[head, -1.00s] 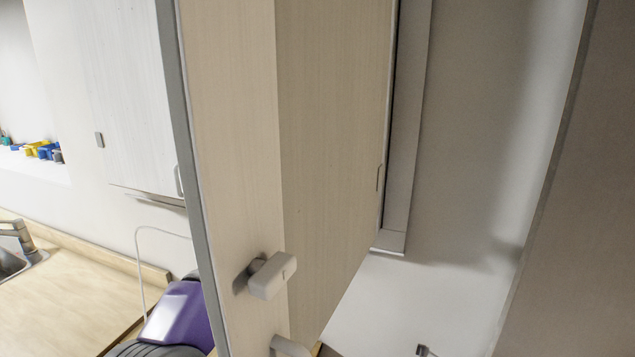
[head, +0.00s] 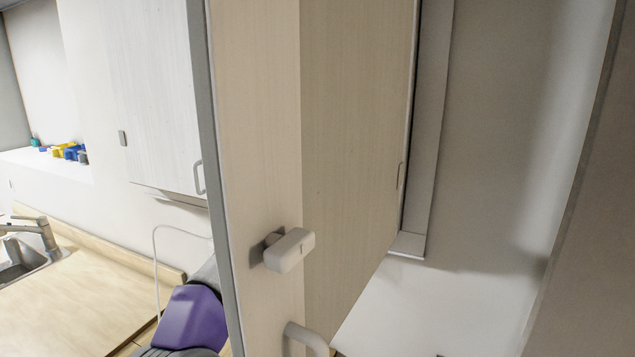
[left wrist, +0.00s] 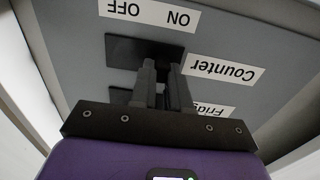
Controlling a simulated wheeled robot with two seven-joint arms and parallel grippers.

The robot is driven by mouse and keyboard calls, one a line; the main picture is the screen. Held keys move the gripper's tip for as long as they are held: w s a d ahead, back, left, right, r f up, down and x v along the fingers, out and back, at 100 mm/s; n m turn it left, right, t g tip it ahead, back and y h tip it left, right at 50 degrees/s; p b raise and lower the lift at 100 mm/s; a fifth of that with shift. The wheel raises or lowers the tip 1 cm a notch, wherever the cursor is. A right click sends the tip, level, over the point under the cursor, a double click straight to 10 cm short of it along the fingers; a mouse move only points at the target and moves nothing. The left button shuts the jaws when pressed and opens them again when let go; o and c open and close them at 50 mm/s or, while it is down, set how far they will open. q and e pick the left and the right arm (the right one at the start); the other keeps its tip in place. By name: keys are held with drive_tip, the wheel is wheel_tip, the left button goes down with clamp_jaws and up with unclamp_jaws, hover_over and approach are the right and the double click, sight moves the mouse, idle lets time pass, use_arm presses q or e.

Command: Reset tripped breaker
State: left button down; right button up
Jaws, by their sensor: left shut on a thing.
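In the left wrist view a grey breaker panel (left wrist: 75,58) appears upside down. It has an ON/OFF label (left wrist: 150,13), a Counter label (left wrist: 222,70) and a partly hidden label that seems to read Fridge (left wrist: 212,108). A dark breaker slot (left wrist: 122,50) is level with the Counter label, and another dark slot is mostly hidden below it. My left gripper (left wrist: 166,68) is shut, its fingertips at the Counter slot, on what appears to be that breaker's switch. The fingers hide the switch, so its position cannot be told. My right gripper is in neither view.
In the head view a tall pale wooden panel (head: 255,120) with a white latch-like block (head: 288,250) and a handle (head: 306,338) stands close in front. Left are a counter (head: 85,300), a sink (head: 18,262), a wall cabinet (head: 150,90) and small coloured bins (head: 70,151).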

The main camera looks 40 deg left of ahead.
use_arm(q)
drive_tip(key=shift+a+r, duration=0.1)
drive_tip(key=shift+a, duration=0.05)
drive_tip(key=c, duration=1.4)
unclamp_jaws()
drive_tip(key=o, duration=0.3)
drive_tip(key=shift+a, duration=0.15)
drive_tip(key=b+v, duration=0.2)
drive_tip(key=v, duration=0.5)
drive_tip(key=shift+s+b, duration=0.3)
drive_tip(key=shift+b, duration=0.1)
